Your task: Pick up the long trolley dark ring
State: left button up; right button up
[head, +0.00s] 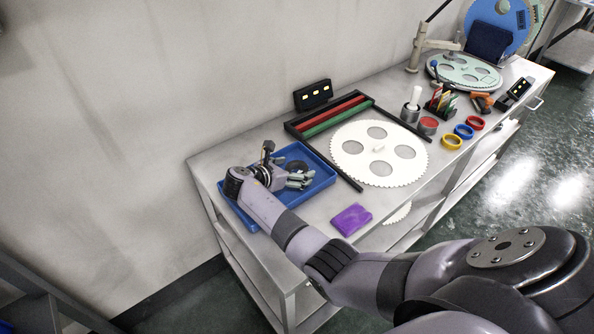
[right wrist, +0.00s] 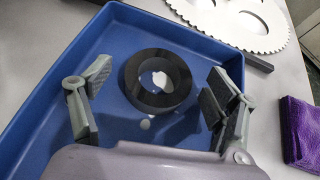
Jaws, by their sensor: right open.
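The dark ring (right wrist: 157,80) lies flat in a blue tray (right wrist: 62,70) on the long metal trolley (head: 232,151). In the right wrist view the ring is between the spread fingers of my right gripper (right wrist: 157,100), ahead of the palm and apart from both fingers. In the head view my right gripper (head: 300,180) is over the tray, and the ring (head: 297,167) shows just behind its fingers, partly hidden. My right gripper is open and empty. My left gripper is not in view.
A large white toothed disc (head: 379,153) lies right of the tray, by a black rail frame with red and green bars (head: 335,116). A purple cloth (head: 351,219) is at the front edge. Yellow, blue and red rings (head: 463,131) lie farther right. A wall runs behind.

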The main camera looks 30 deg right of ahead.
jog(key=shift+d+f, duration=0.1)
jog(key=shift+d, duration=0.05)
jog(key=shift+c, duration=0.5)
jog(key=c, duration=1.2)
jog(key=shift+c, duration=0.3)
